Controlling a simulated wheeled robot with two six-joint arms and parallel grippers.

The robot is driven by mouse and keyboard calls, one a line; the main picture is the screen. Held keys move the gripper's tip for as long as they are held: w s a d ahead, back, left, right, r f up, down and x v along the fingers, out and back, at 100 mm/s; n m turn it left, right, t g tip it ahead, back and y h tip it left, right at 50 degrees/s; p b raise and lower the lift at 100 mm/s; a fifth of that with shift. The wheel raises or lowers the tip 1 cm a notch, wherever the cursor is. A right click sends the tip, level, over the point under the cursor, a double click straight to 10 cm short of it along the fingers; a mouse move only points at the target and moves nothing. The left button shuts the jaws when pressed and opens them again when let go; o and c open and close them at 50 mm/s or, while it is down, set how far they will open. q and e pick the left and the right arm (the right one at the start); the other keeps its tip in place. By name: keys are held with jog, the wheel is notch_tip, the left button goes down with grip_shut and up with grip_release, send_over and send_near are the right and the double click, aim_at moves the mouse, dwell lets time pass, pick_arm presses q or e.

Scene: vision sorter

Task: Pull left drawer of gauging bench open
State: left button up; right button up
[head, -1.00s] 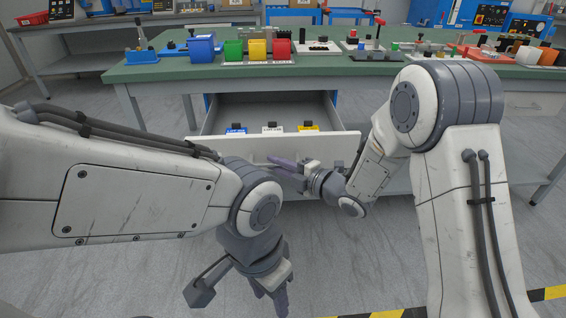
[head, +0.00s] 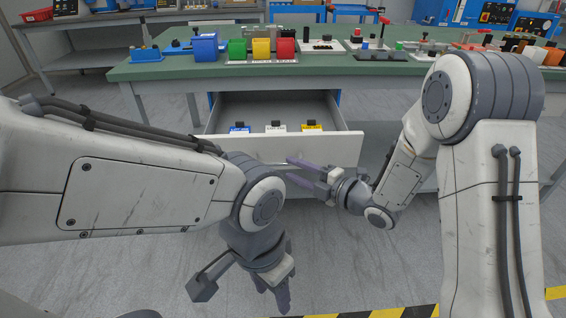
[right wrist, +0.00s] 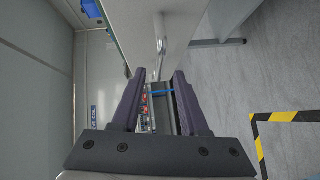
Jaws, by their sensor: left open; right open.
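The drawer (head: 225,147) of the green-topped gauging bench (head: 160,72) stands pulled out below the bench's left part, its grey inside showing. Its white front also shows in the right wrist view (right wrist: 180,25), with a bar handle (right wrist: 161,48) beyond the fingers. My right gripper (head: 288,169) is open close in front of the drawer front. Its spread fingers show in the right wrist view (right wrist: 158,80). I cannot tell whether they touch the handle. My left gripper (head: 274,296) is open and empty, pointing down, low in front of the drawer.
Blue, white and yellow labelled blocks (head: 275,127) are in the drawer. Blue (head: 205,47), green, yellow and red bins and several fixtures stand on the bench top. A black-yellow floor stripe (head: 395,312) lies at lower right. Grey floor is clear before the bench.

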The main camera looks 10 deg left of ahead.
jog(key=v, duration=0.5)
jog(key=shift+p, duration=0.3)
jog(key=s+d+r+m+g+h, duration=0.15)
jog(key=s+m+g+h, duration=0.4)
jog(key=s+m, duration=0.65)
jog(key=s+d+m+g+h, duration=0.2)
jog(key=s+m+g+h, duration=0.4)
jog(key=s, duration=1)
notch_tip(320, 180, up, 35)
jog(key=m+t+p, duration=0.2)
jog(key=p, duration=3.3)
jog(key=shift+w+d+h, duration=0.15)
jog(key=shift+w+h, duration=0.15)
jog(key=shift+h, duration=0.15)
jog(key=shift+f, duration=0.15)
